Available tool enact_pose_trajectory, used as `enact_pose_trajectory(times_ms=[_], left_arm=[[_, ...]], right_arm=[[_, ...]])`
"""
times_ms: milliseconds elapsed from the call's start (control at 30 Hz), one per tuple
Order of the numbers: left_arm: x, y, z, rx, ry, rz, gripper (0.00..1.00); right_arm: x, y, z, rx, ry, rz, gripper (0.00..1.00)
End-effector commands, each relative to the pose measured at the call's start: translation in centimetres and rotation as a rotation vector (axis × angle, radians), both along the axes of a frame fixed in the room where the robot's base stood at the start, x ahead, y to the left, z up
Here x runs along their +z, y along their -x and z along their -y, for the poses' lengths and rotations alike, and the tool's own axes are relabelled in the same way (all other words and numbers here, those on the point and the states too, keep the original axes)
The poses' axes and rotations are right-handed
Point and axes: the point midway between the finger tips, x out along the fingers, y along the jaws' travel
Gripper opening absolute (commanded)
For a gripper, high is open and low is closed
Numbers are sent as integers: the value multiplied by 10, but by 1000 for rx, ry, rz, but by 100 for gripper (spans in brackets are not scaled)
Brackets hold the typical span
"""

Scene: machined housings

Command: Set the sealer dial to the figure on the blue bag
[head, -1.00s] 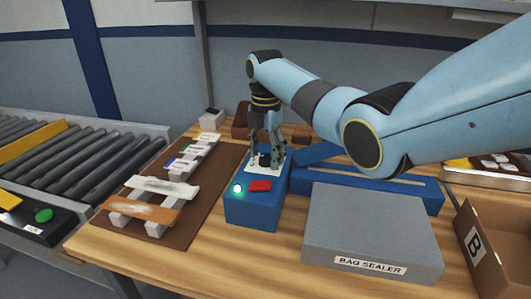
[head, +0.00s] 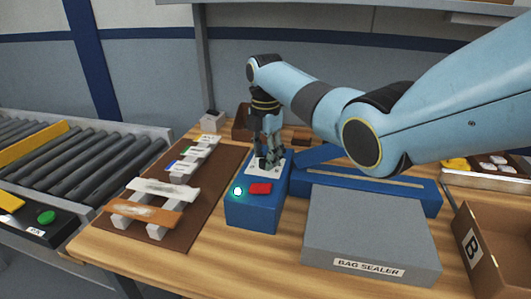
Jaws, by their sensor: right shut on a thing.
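The blue sealer control box (head: 250,212) stands on the wooden bench, with a lit green-white lamp (head: 237,191) and a red button (head: 260,188) on top. My right gripper (head: 267,162) points down at the white dial plate (head: 276,169) at the back of the box. It is shut on the dark dial there; the fingers hide most of the dial and its figures. Several bags lie on a rack on a brown board, one with a blue mark (head: 176,166); its figure is too small to read. My left gripper is out of view.
The grey bag sealer (head: 370,228) stands right of the box, with a blue sealing bar (head: 400,194) behind it. An open carton marked B (head: 478,250) is at the right edge. A roller conveyor (head: 80,155) runs along the left.

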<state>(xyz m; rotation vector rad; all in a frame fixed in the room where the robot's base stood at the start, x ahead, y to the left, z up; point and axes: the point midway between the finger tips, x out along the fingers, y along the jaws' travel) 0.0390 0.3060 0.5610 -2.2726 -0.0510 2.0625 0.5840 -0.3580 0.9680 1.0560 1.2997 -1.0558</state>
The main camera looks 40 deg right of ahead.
Motion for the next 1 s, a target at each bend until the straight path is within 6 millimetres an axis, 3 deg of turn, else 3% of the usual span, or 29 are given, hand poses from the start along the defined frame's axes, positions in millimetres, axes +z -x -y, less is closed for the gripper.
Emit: enact_pose_trajectory(times_ms=[400, 1000], left_arm=[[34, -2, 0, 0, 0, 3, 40], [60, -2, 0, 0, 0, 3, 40]], right_arm=[[3, 0, 0, -361, 1, -3, 2], [2, 0, 1, -931, 2, -1, 2]])
